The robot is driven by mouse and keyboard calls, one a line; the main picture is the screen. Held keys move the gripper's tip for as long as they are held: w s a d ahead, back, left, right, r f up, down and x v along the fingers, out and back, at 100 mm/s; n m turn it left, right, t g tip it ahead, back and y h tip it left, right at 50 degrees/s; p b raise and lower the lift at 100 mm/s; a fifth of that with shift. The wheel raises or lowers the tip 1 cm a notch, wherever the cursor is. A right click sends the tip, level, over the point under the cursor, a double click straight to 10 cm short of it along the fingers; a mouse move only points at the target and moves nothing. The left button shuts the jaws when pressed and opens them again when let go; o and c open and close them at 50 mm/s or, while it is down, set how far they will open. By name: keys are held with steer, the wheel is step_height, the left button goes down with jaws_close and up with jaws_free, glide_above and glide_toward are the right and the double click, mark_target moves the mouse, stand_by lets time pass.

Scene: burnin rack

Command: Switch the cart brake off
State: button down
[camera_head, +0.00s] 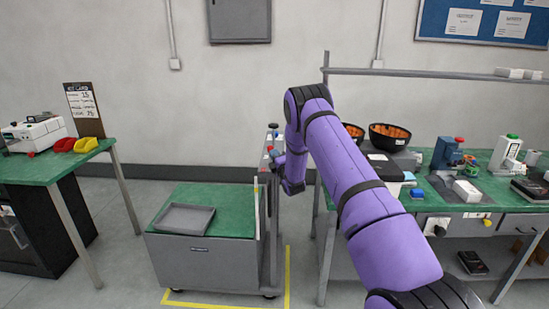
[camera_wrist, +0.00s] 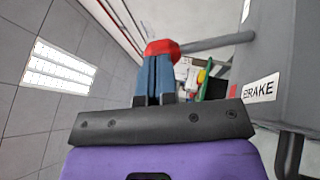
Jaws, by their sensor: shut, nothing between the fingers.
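The cart (camera_head: 205,262) is a grey box with a green top and a grey upright panel (camera_head: 273,200) on its right side. In the wrist view, a grey housing (camera_wrist: 285,50) carries a label reading BRAKE (camera_wrist: 262,88), with a small red mark (camera_wrist: 233,91) beside it. A grey lever (camera_wrist: 218,41) reaches left from the housing and ends in a red knob (camera_wrist: 162,47). My gripper (camera_wrist: 154,68) is shut and empty, its blue fingers pointing at the knob and overlapping its lower edge in the picture. I cannot tell whether they touch.
A shallow grey tray (camera_head: 185,219) lies on the cart top. Yellow floor tape (camera_head: 225,304) marks the cart's place. A workbench with bowls (camera_head: 389,138) and devices stands close on the right. A green-topped table (camera_head: 40,168) stands on the left, with open floor between it and the cart.

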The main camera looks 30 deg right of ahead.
steer(key=w+d+r+m+g, duration=0.1)
steer(key=w+r+g, duration=0.1)
steer(key=shift+d+m+g, duration=0.15)
steer(key=shift+m+g, duration=0.25)
steer(key=w+d+m+g, duration=0.2)
steer(key=w+d+g, duration=0.1)
steer(key=w+g, duration=0.1)
steer(key=shift+w+d+r+y, duration=0.3)
steer(key=shift+w+d+r, duration=0.1)
steer(key=shift+w, duration=0.3)
steer(key=shift+r, duration=0.1)
